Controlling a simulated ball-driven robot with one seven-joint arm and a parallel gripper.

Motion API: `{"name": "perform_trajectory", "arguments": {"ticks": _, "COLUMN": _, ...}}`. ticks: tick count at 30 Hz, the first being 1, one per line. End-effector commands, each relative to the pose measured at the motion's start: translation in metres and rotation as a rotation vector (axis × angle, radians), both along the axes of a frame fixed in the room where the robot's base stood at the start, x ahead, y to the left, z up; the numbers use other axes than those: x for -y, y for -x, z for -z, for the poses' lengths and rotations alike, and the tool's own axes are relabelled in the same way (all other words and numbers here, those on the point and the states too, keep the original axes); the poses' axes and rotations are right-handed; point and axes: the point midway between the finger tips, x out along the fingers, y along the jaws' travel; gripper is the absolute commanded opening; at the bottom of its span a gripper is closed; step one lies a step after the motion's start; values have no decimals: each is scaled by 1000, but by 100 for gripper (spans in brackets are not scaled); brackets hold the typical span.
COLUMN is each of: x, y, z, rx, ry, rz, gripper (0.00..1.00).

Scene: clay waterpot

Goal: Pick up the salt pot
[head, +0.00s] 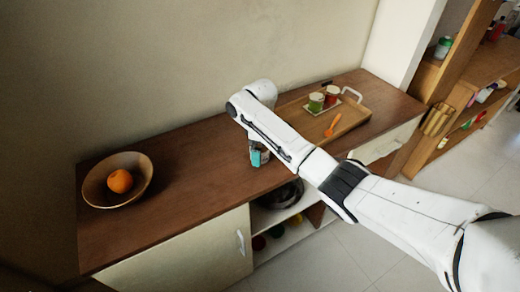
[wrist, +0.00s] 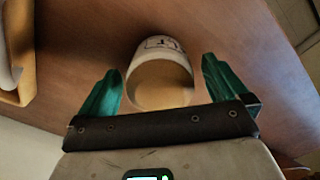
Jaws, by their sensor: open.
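The salt pot (wrist: 158,52) shows in the wrist view as a small pale round pot with a dark-framed label and a tan top. It stands on the brown wooden counter. My gripper (wrist: 160,78) is open, with one teal finger on either side of the pot and gaps at both sides. In the head view, a teal finger of my gripper (head: 260,157) shows just below my arm over the counter. My arm hides most of the pot's area there.
A wooden tray (head: 352,122) holds two small jars (head: 317,103) and an orange spoon (head: 332,126), right of my gripper. A bowl (head: 98,197) with an orange (head: 120,181) stands at the counter's left. Bare counter (head: 185,190) lies between the bowl and my gripper. The wall runs behind.

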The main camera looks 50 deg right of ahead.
Motion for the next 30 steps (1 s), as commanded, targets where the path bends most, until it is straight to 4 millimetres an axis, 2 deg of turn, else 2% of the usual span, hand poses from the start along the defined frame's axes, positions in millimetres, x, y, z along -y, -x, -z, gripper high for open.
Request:
{"name": "perform_trajectory", "arguments": {"ticks": 4, "x": 0, "y": 0, "z": 14, "rx": 1, "ry": 0, "rz": 0, "gripper": 100}}
{"name": "perform_trajectory", "arguments": {"ticks": 12, "x": 0, "y": -1, "z": 17, "rx": 1, "ry": 0, "rz": 0, "gripper": 100}}
{"name": "perform_trajectory", "arguments": {"ticks": 30, "x": 0, "y": -1, "z": 16, "rx": 3, "ry": 1, "rz": 0, "gripper": 43}}
